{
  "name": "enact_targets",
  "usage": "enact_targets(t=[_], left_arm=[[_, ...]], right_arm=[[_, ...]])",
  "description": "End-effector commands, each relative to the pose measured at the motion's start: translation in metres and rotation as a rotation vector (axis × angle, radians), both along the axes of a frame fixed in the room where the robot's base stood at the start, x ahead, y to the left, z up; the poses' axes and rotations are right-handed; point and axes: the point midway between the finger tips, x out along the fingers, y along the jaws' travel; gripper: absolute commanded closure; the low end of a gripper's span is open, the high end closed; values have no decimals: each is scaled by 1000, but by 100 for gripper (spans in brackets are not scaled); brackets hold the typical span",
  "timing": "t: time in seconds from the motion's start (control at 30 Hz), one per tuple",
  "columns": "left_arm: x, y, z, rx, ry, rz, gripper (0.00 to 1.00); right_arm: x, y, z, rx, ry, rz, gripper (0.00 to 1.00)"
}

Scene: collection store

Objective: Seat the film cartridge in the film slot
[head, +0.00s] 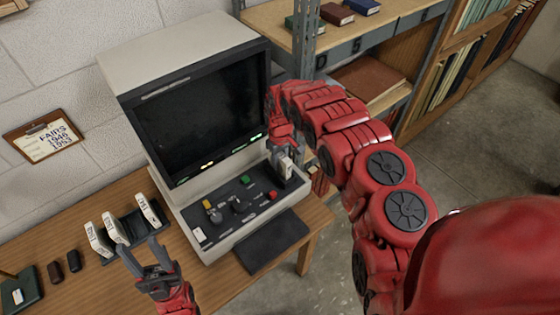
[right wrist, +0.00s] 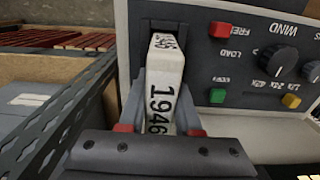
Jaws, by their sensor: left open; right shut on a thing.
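The white film cartridge (right wrist: 164,85), marked 1946, is between the fingers of my right gripper (right wrist: 160,125). In the head view the cartridge (head: 286,166) is at the right end of the reader's control panel. Its far end is at the dark film slot (right wrist: 178,27); I cannot tell how deep it sits. My right gripper (head: 284,150) is shut on it and partly hides it in the head view. My left gripper (head: 150,258) is open and empty, above the desk in front of the cartridge rack.
The microfilm reader (head: 180,65) stands on the wooden desk (head: 215,283). Several white cartridges (head: 115,228) stand in a dark rack to its left. A dark pad (head: 272,243) lies before the control panel (head: 232,208). Metal shelving (head: 305,50) stands close on the right.

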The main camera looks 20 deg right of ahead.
Motion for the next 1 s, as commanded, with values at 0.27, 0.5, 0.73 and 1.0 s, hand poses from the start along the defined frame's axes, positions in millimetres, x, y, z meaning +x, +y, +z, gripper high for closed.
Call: enact_targets(t=[0.27,0.5,0.73,1.0], left_arm=[[0,0,-4,0,0,0,50],[0,0,-5,0,0,0,50],[0,0,-5,0,0,0,50],[0,0,3,0,0,0,50]], right_arm=[[0,0,-6,0,0,0,100],[0,0,-8,0,0,0,55],[0,0,-8,0,0,0,55],[0,0,5,-1,2,1,55]])
